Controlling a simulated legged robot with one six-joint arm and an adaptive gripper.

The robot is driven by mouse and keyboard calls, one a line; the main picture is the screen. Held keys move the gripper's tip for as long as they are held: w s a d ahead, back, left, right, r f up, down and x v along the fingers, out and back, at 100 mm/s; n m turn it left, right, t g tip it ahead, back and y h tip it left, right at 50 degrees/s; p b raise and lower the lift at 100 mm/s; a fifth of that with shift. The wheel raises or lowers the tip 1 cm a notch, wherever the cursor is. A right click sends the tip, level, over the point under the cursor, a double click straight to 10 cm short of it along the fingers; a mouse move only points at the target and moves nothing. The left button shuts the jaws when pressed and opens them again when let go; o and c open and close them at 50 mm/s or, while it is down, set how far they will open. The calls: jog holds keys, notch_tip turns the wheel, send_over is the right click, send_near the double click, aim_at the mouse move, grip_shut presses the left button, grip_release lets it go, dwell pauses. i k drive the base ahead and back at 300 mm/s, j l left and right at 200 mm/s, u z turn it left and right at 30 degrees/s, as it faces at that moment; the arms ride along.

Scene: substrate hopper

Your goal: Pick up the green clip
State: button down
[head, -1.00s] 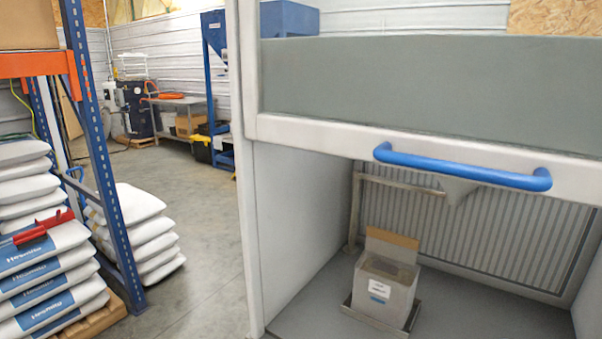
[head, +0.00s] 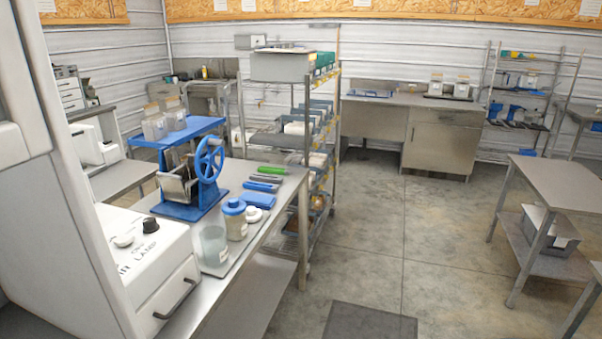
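A long slim green piece, which looks like the green clip (head: 272,170), lies flat near the far end of the steel bench (head: 262,222) at left centre. A dark grey piece (head: 266,179) and a blue piece (head: 260,187) of similar shape lie just in front of it. It is too small to make out its jaws or hinge. My gripper is not in view.
On the bench stand a blue hand-wheel machine (head: 196,180), a blue-lidded jar (head: 234,218), a clear beaker (head: 214,245) and a blue box (head: 257,200). A wire shelf rack (head: 338,130) stands just beyond the bench. Open concrete floor (head: 400,240) lies to the right, with a dark mat.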

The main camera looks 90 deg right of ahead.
aim_at(261, 168)
jog(key=z, duration=2.95)
jog(key=u, duration=3.05)
jog(key=z, duration=2.95)
